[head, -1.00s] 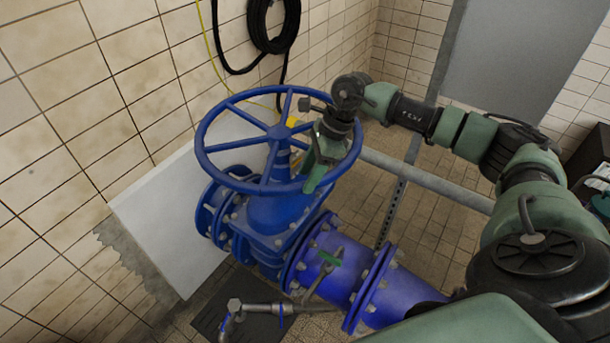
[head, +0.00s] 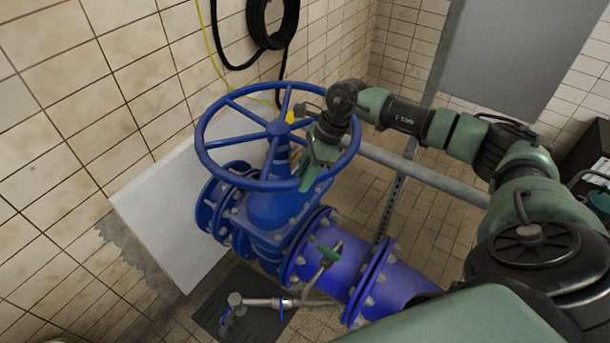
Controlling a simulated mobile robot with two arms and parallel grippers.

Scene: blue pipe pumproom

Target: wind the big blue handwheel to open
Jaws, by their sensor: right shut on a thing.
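The big blue handwheel (head: 217,143) has a round rim and several spokes. It sits on top of the blue valve body (head: 270,205) in the middle of the head view. My right arm reaches in from the right. My right gripper (head: 314,172) is shut on the right part of the wheel's rim and hides a piece of it. My left gripper is not in view.
A blue flanged pipe (head: 340,262) runs from the valve to the lower right. A grey pipe (head: 430,178) passes behind. The tiled wall (head: 80,120) with a coiled black hose (head: 270,22) stands left and behind.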

